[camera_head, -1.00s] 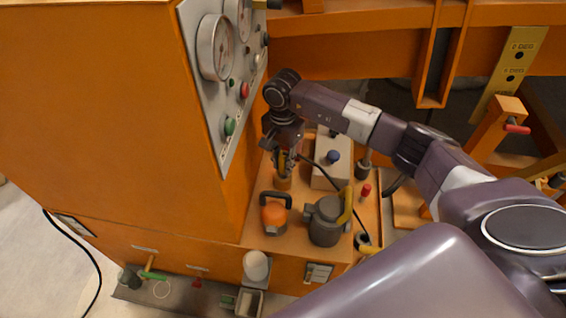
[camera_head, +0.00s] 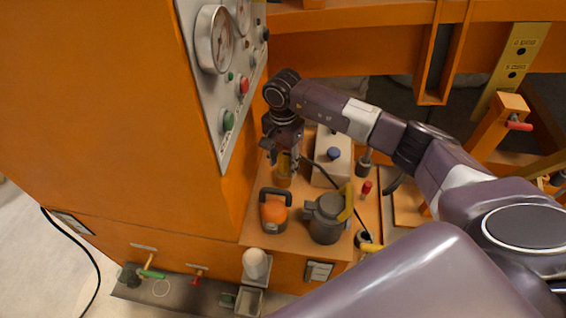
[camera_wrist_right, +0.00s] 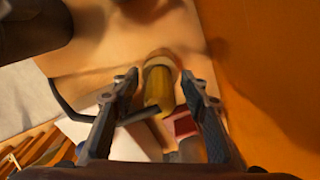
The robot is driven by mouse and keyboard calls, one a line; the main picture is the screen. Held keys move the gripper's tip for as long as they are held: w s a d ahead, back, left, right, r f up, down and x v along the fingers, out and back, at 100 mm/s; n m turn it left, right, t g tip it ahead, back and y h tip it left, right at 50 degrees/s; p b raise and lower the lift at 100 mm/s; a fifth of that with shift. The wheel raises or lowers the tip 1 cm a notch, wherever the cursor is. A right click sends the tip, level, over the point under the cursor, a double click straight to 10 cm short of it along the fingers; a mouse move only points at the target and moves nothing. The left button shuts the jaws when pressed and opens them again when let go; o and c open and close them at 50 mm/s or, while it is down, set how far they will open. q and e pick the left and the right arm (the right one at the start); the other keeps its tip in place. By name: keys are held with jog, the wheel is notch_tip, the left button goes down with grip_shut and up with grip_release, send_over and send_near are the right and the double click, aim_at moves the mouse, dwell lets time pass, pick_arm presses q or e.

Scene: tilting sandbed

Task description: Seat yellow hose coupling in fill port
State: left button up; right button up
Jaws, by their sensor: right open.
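The yellow hose coupling (camera_wrist_right: 158,88) stands between the fingers of my right gripper (camera_wrist_right: 160,76) in the right wrist view. The fingers are open, with a gap on both sides of it. Its far end meets a pale round collar (camera_wrist_right: 160,57), which looks like the fill port; how deep it sits is unclear. In the head view, my right gripper (camera_head: 283,155) is just above the coupling (camera_head: 284,163) and the brass-coloured port (camera_head: 284,181), partly hiding them. A black hose (camera_head: 325,181) runs off to the right. My left gripper is not in view.
An orange-bodied item with a black handle (camera_head: 274,213) and a grey pot (camera_head: 324,220) with a yellow lever stand nearer on the orange bench. A white box with a blue knob (camera_head: 333,165) is right of the gripper. The gauge panel (camera_head: 219,90) rises close on the left.

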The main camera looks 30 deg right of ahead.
jog(key=shift+r, duration=4)
